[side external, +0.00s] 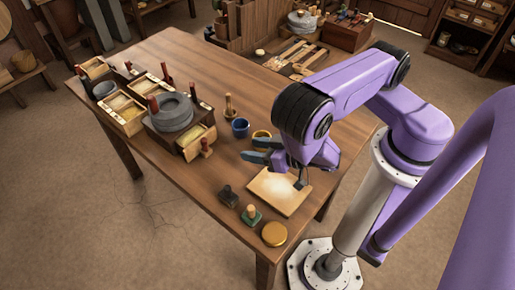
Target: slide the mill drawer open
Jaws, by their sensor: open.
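The mill is a round grey quern stone (172,110) on a dark wooden box (155,131) at the left of the table. Its wooden drawer (197,151) sticks out of the box on the side towards my gripper. How far the drawer is out in full, I cannot tell. My gripper (252,149) is to the right of the knob, apart from it. Its blue-grey fingers point left, open and with nothing seen between them.
A blue cup (240,128), a yellow cup (261,134) and a wooden peg (229,106) stand behind the space between gripper and drawer. A pale board (279,194) lies below my gripper. Stamps (251,215) and a round yellow lid (274,234) are near the front edge. Trays (122,113) flank the mill.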

